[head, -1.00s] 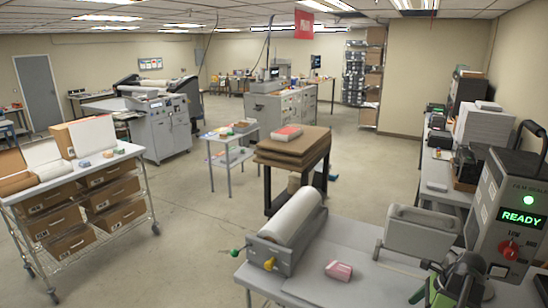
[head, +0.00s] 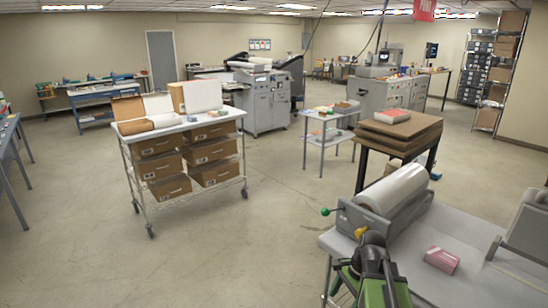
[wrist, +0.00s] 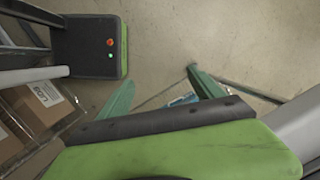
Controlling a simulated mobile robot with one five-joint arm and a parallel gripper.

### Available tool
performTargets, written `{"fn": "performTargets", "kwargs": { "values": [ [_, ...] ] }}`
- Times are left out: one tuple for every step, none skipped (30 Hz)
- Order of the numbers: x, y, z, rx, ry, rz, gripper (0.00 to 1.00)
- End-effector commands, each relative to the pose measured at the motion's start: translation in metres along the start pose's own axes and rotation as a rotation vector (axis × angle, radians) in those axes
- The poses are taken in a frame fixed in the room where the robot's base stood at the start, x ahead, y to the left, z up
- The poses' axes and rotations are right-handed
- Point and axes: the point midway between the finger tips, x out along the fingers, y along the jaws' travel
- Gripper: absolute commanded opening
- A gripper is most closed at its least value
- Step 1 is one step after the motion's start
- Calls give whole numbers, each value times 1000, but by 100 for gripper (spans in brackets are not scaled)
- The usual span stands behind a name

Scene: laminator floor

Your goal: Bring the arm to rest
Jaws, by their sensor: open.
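My arm, green and black, rises at the bottom of the head view, in front of the grey bench (head: 480,235) and left of a pink block (head: 441,260). My gripper (wrist: 161,78) shows in the wrist view with its two green fingers spread apart. Nothing is held between them. Bare concrete floor lies beyond the fingertips, with a small blue item partly hidden behind the gripper body. The gripper's fingers cannot be made out in the head view.
A roller unit with a white film roll (head: 392,191) stands on the bench close to my arm. A wire cart (head: 186,131) with cardboard boxes stands at left. Brown boards (head: 401,125) lie on a dark table behind. Open floor (head: 270,240) lies between cart and bench.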

Motion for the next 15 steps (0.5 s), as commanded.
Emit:
{"fn": "performTargets", "kwargs": {
  "values": [
    [26, -6, 21, -110, 15, 20, 76],
    [35, -10, 32, -178, 25, 30, 76],
    [45, -14, 46, -271, 40, 44, 76],
    [53, -16, 57, -342, 50, 54, 76],
    [61, -18, 66, -418, 62, 65, 76],
    [70, -20, 78, -527, 77, 81, 76],
    [76, -20, 86, -614, 91, 95, 76],
    [79, -20, 90, -693, 103, 107, 76],
    [78, -19, 90, -783, 119, 121, 76],
    [76, -18, 88, -842, 131, 131, 76],
    [73, -17, 84, -896, 141, 141, 76],
    [72, -16, 80, -968, 152, 154, 76],
    [71, -15, 77, -1018, 158, 163, 76],
    [71, -15, 75, -1067, 162, 172, 76],
    [70, -15, 73, -1125, 167, 182, 76]
  ]
}}
